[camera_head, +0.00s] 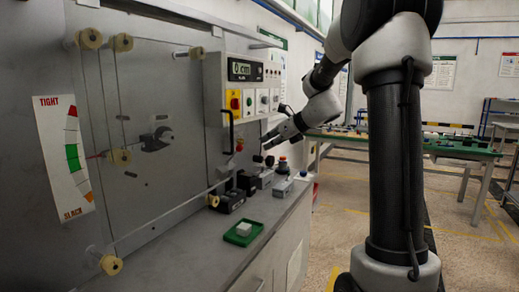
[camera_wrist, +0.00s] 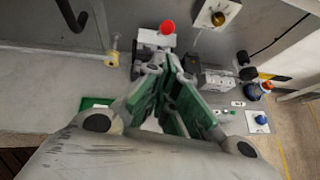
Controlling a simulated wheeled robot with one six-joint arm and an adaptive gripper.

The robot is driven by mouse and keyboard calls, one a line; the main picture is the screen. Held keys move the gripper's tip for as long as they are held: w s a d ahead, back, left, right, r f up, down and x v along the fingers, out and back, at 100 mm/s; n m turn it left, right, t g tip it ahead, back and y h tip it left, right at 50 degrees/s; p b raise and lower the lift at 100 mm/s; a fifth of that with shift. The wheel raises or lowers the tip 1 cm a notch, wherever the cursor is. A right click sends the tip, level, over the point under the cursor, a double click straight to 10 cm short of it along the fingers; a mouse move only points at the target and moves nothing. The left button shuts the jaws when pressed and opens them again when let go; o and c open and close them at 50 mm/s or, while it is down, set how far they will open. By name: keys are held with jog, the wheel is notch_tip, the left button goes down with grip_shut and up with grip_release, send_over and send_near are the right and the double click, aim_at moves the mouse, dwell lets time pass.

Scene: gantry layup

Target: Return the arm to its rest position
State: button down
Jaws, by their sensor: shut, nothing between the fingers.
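My arm (camera_head: 398,130) rises in the right half of the head view, and its forearm reaches left toward the grey machine panel. My gripper (camera_head: 267,142) is in front of the panel, just below and right of the control box (camera_head: 245,85), above the devices on the counter. In the wrist view my gripper (camera_wrist: 168,66) has its green-padded fingers converging at the tips. It is shut and empty. The fingers hide part of the counter and the devices beneath them.
A grey counter (camera_head: 185,262) runs below the panel. It holds a green tray (camera_head: 228,238) with a white block, and several small devices (camera_head: 282,187). A tension gauge (camera_head: 65,155) and rollers are at left. A green-topped table (camera_head: 455,151) stands behind; floor is open at right.

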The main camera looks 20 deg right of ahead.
jog(key=s+d+f+n+g+h, duration=0.15)
jog(key=s+f+n+g, duration=0.35)
jog(key=s+n, duration=0.8)
jog(key=s+a+n+h, duration=0.2)
jog(key=s+n+h, duration=0.2)
jog(key=s+n, duration=1.3)
jog(key=s, duration=0.8)
jog(key=shift+a, duration=0.2)
jog(key=shift+g, duration=0.3)
